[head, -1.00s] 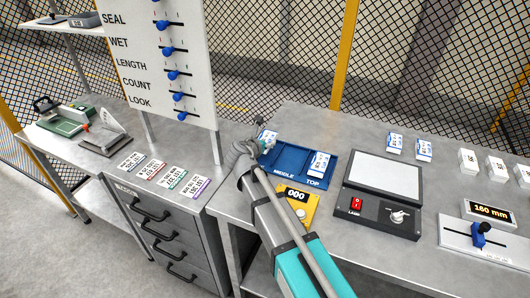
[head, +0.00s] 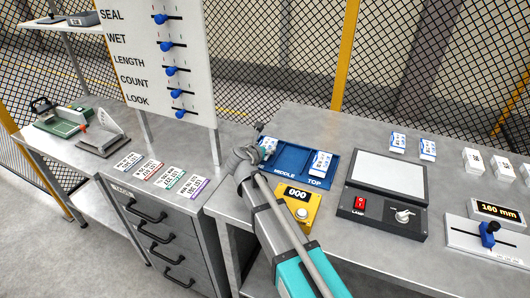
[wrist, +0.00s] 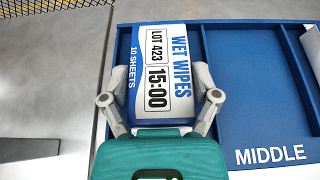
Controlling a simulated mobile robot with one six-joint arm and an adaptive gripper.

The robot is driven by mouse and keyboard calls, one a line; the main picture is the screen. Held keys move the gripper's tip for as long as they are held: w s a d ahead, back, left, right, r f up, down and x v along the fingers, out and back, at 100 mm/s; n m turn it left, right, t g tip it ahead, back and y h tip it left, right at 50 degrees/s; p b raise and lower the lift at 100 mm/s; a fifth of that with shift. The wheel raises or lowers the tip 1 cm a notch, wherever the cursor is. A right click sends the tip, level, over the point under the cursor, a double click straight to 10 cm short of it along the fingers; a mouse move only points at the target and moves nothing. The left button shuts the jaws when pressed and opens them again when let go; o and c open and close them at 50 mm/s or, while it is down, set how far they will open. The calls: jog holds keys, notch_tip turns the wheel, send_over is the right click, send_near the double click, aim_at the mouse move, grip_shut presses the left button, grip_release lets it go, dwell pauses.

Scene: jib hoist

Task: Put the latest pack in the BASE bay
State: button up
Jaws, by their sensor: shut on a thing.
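My gripper (wrist: 160,82) is shut on a blue and white wet wipes pack (wrist: 165,60) printed LOT 423, 15:00 and 10 SHEETS. The pack is at the leftmost bay of the blue tray (wrist: 262,126), left of the MIDDLE bay. I cannot tell if it touches the bay floor. Any label on that leftmost bay is hidden by my gripper. The MIDDLE bay is empty. Another pack (head: 320,163) lies in the TOP bay. In the head view, the held pack (head: 269,144) shows just beyond my gripper.
Two blue-and-white packs (head: 398,142) lie at the back of the bench, with white packs further right. A yellow counter (head: 297,205) reading 000 stands in front of the tray. A lamp box (head: 382,195) is to its right. Coloured tags (head: 149,166) lie on the drawer cabinet.

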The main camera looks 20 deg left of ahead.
jog(key=shift+f, duration=0.25)
jog(key=o, duration=1)
jog(key=shift+c, duration=0.2)
jog(key=shift+r, duration=0.15)
jog(key=shift+r, duration=0.1)
jog(key=p+v, duration=0.4)
jog(key=v, duration=0.8)
jog(key=shift+p, duration=0.35)
